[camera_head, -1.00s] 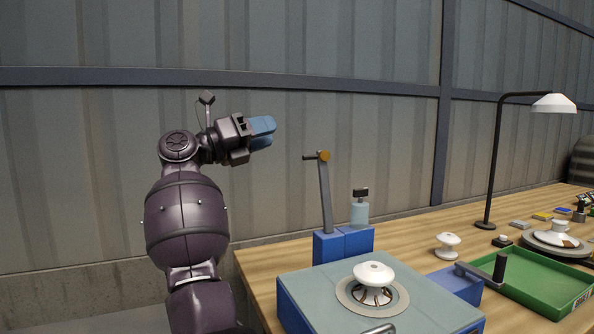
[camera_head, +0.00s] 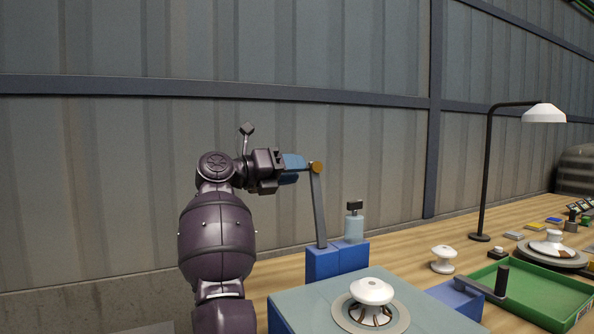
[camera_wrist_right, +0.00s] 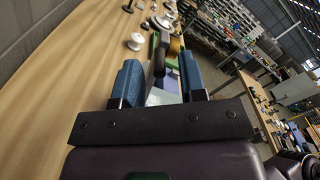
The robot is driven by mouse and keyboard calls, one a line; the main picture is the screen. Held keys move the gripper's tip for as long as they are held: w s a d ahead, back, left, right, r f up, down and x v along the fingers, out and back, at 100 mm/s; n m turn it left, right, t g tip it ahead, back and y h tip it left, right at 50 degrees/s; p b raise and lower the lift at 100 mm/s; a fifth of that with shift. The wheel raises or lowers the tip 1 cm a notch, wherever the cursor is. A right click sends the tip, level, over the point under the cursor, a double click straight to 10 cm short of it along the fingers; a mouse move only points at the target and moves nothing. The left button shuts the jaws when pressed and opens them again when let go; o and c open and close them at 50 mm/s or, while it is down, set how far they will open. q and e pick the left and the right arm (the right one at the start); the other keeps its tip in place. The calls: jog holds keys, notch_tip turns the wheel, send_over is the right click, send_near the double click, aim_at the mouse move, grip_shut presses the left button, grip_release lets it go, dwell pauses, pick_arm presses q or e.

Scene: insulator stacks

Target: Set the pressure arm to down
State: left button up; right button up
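The pressure arm (camera_head: 318,208) is a grey lever that stands nearly upright on a blue base block (camera_head: 322,262), with an orange-brass knob (camera_head: 317,167) at its top. My right gripper (camera_head: 294,168) is level with the knob, just left of it, and its blue fingers hide the lever's side handle. In the right wrist view, the blue fingers (camera_wrist_right: 158,60) are apart, with the dark handle (camera_wrist_right: 159,68) between them and the brass knob (camera_wrist_right: 176,45) just beyond. I cannot tell whether the fingers touch the handle. My left gripper is not in view.
A light-blue bottle (camera_head: 354,226) with a black top stands beside the lever. In front is a grey-topped blue fixture (camera_head: 300,306) holding a white insulator (camera_head: 372,292). A green tray (camera_head: 545,300), another white insulator (camera_head: 443,258) and a lamp (camera_head: 544,113) are to the right.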

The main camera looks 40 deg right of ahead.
jog(key=shift+s+d, duration=0.1)
jog(key=shift+d, duration=0.55)
jog(key=shift+c, duration=0.3)
grip_shut()
